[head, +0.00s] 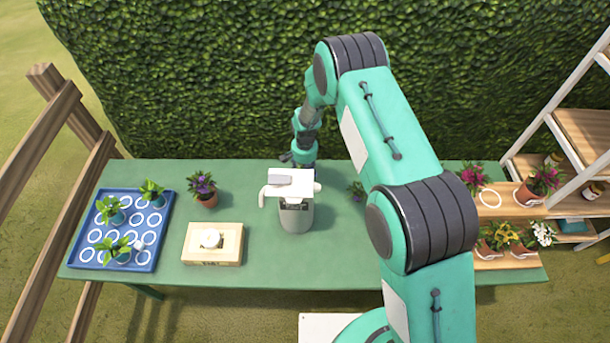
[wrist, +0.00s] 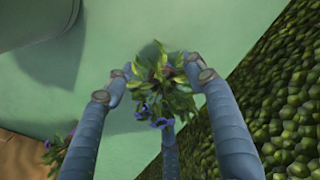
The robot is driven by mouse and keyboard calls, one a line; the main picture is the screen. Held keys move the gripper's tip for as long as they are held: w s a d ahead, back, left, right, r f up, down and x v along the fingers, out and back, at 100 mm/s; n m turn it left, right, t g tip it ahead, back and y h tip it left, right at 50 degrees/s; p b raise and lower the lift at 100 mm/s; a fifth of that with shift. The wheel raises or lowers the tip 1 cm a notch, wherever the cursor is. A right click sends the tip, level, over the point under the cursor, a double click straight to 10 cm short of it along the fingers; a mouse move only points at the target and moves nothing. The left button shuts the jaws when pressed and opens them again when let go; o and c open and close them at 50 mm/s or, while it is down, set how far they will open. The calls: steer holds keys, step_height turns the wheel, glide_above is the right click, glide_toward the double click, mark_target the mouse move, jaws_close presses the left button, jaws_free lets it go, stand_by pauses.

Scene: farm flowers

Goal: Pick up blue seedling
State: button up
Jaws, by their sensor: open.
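In the wrist view a leafy plant with blue-violet flowers (wrist: 160,80) sits between the spread fingers of my gripper (wrist: 153,87). The fingers are open around it; I cannot tell whether any touch it. Its pot is hidden under the leaves. In the head view my gripper (head: 299,158) points down at the table's back edge, behind a grey can, and the plant there is not clearly visible. Another violet-flowered plant (head: 202,185) stands in a terracotta pot to the left. A further violet-flowered plant (head: 356,189) is partly hidden by my arm.
The grey can (head: 296,215) stands close in front of my gripper. A box (head: 213,258) and a blue tray (head: 88,265) with several seedlings are at left. A hedge (head: 220,80) rises behind the green table (head: 330,270). Potted flowers (head: 487,245) stand at right.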

stand_by(0.4)
steer(key=c, duration=1.1)
steer(key=shift+r, duration=0.15)
steer(key=shift+c, duration=0.2)
steer(key=shift+r, duration=4.9)
